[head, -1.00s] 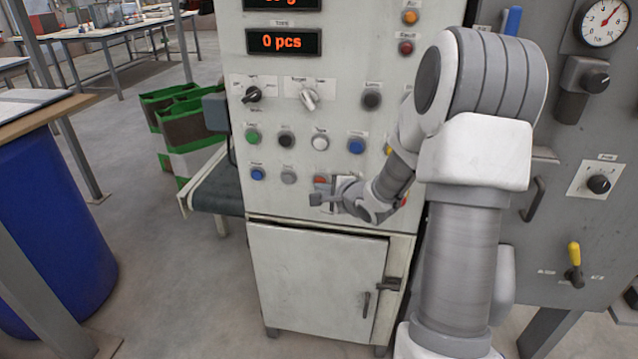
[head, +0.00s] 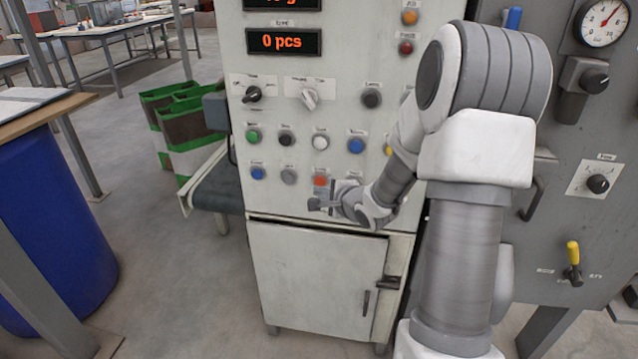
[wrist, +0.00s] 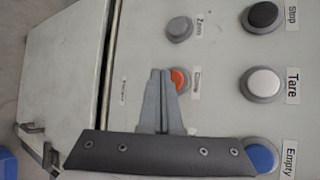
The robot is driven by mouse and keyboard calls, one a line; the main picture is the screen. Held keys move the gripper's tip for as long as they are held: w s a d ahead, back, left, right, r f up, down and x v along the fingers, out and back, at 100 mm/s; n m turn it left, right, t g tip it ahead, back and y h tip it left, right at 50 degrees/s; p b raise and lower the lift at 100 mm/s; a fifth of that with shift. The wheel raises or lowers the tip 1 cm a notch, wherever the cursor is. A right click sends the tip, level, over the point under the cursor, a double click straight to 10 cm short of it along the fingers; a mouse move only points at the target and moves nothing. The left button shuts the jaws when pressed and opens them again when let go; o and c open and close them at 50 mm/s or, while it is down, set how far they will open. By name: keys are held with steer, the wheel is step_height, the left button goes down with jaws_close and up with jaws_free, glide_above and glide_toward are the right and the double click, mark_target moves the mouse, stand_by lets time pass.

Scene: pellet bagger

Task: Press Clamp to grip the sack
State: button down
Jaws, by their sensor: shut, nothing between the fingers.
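The orange-red button (head: 320,181) sits in the lowest button row of the white control panel, right of a grey button. It also shows in the wrist view (wrist: 180,79), where the small label beside it is blurred but seems to read Clamp. My gripper (head: 314,204) is just below this button in the head view. In the wrist view its closed fingertips (wrist: 160,73) overlap the button's left edge and hide part of it. The fingers are together with nothing between them. I cannot tell whether they touch the panel.
Near the orange button in the wrist view are the grey Zero button (wrist: 179,29), black Stop button (wrist: 263,16), white Tare button (wrist: 263,83) and blue Empty button (wrist: 261,155). The cabinet door (head: 313,282) is below the panel. A display (head: 284,41) reads 0 pcs.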

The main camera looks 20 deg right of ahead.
steer(key=shift+s+a, duration=0.55)
steer(key=shift+s, duration=0.25)
steer(key=shift+s+a, duration=0.5)
steer(key=shift+s, duration=0.3)
steer(key=shift+s+a, duration=0.55)
steer(key=shift+s, duration=0.25)
